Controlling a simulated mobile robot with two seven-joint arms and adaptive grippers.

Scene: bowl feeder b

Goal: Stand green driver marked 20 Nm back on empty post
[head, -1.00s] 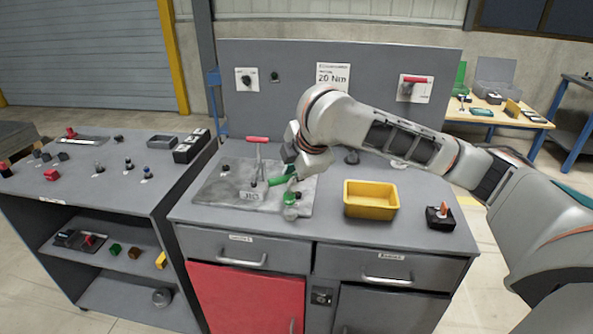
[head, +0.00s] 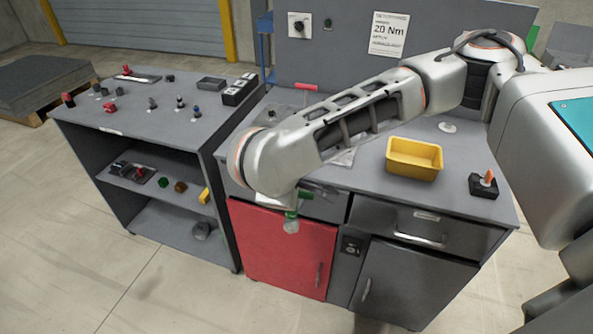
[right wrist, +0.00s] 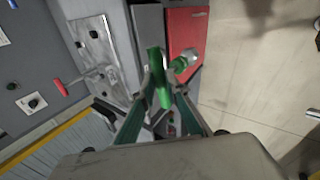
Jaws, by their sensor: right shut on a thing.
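My right gripper (right wrist: 160,90) is shut on the green driver (right wrist: 158,75). The driver has a green handle lying across the fingers and a grey, round end. In the head view the driver (head: 291,221) hangs below my arm, in front of the red cabinet door and clear of the bench top. My arm hides most of the gripper there. A grey metal plate (right wrist: 98,45) on the bench carries a red-handled T-driver (right wrist: 63,88); in the head view its red handle (head: 293,87) shows above my arm. I cannot make out the empty post. My left gripper is out of view.
A yellow bin (head: 414,159) and a dark block with an orange-tipped piece (head: 485,184) stand on the bench's right. A sign reading 20 Nm (head: 388,34) hangs on the back panel. A side shelf (head: 140,117) with small parts stands left. Floor in front is clear.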

